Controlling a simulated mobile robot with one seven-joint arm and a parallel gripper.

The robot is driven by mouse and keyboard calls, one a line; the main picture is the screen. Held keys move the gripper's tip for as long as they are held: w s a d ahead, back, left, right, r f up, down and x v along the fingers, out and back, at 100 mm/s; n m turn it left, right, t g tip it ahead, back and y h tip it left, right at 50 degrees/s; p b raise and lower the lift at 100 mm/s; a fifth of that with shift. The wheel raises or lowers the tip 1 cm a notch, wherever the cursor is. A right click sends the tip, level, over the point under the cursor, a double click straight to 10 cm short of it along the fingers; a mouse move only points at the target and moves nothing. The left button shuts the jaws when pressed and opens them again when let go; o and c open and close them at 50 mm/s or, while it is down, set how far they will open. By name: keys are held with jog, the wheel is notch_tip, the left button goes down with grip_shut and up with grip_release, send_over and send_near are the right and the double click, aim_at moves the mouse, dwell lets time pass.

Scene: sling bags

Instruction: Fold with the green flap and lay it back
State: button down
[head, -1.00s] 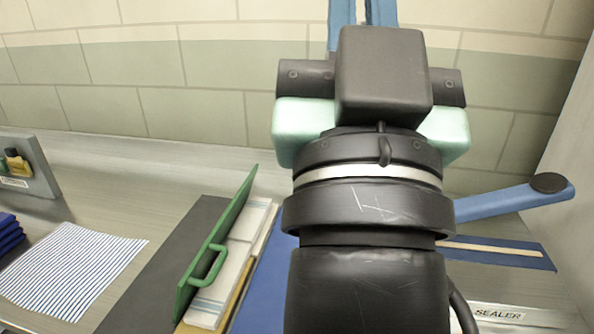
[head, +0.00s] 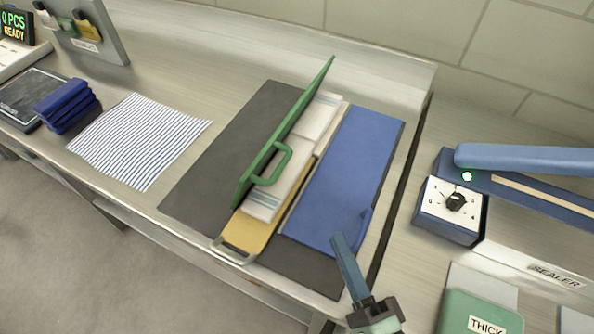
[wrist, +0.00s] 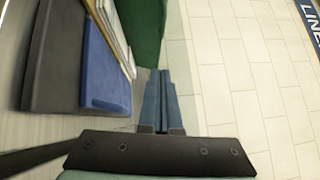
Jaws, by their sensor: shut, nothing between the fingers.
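The green flap (head: 290,128) of the folding board stands up on edge, leaning a little, with its green handle (head: 272,165) facing right. White folded cloth (head: 280,188) with a pale blue stripe lies beside it on a yellow panel (head: 245,233). The blue flap (head: 345,165) lies flat on the right. My gripper (head: 340,240) is shut and empty near the blue flap's front right corner, apart from the green flap. The wrist view shows its closed blue fingers (wrist: 160,75), with the green flap (wrist: 145,30) beyond them.
The dark board base (head: 215,165) is bare on the left. A striped cloth (head: 140,138) and folded navy cloths (head: 68,105) lie farther left. A sealer (head: 455,205) and a green box marked THICK (head: 470,312) stand on the right.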

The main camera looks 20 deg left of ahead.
jog(key=s+a+p+x, duration=0.2)
jog(key=p+x, duration=0.1)
jog(key=x, duration=0.9)
jog(key=shift+w+a+r, duration=0.2)
jog(key=shift+w+r, duration=0.05)
